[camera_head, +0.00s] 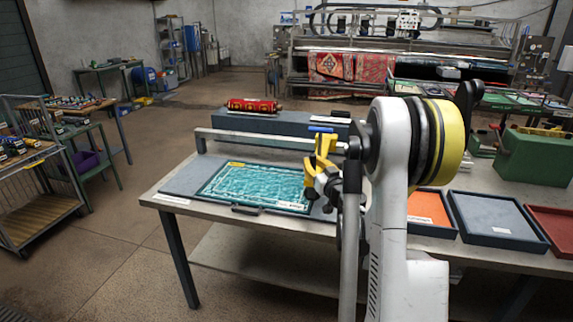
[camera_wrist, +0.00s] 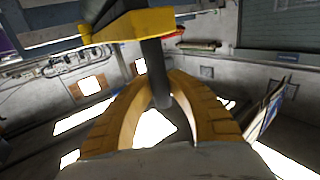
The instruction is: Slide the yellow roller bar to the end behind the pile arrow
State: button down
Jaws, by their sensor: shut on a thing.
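The yellow roller bar (camera_head: 322,143) is at the right end of a grey rail above a teal rug (camera_head: 250,186). In the wrist view its yellow body (camera_wrist: 130,27) sits on a dark post. My gripper (camera_head: 313,173) has yellow fingers and is over the rug's right side. In the wrist view my gripper (camera_wrist: 162,88) is shut around the dark post. The rug lies flat on a grey board, with a small yellow mark (camera_head: 236,164) at its upper left edge and a white label at its front right. I cannot make out an arrow.
The grey rail (camera_head: 255,139) spans the board's back. A rolled red rug (camera_head: 252,106) lies on a block behind it. Orange (camera_head: 430,208), grey (camera_head: 495,220) and red trays stand to the right of my arm. My arm hides part of the table.

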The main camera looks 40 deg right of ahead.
jog(key=s+d, duration=0.4)
jog(key=s, duration=0.1)
jog(key=shift+s+d, duration=0.15)
jog(key=shift+s, duration=0.1)
jog(key=c, duration=1.3)
grip_release()
jog(key=shift+s+d, duration=0.15)
jog(key=shift+o, duration=0.2)
jog(key=v, duration=1.2)
jog(key=shift+r, duration=0.1)
